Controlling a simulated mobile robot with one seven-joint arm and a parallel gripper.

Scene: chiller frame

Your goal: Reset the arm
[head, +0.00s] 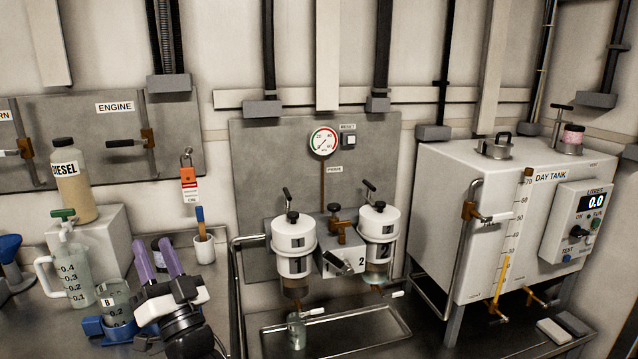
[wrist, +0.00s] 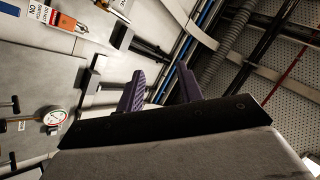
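My gripper (head: 154,247) is at the lower left in the head view, raised above the counter with its purple fingers pointing up toward the wall. The two fingers stand apart with nothing gripped between them. It also shows in the wrist view (wrist: 160,80), where the fingers are apart and empty. In the head view it stands just right of a small beaker (head: 117,298) marked B, and partly hides a dark jar behind it. The wrist view looks up at the wall and ceiling.
A graduated jug (head: 73,272) and a diesel bottle (head: 72,182) stand at left. A cup with a brush (head: 204,249) is right of my gripper. Twin filters (head: 293,240) stand over a tray (head: 345,318) holding a small beaker (head: 297,331). A day tank (head: 480,200) fills the right.

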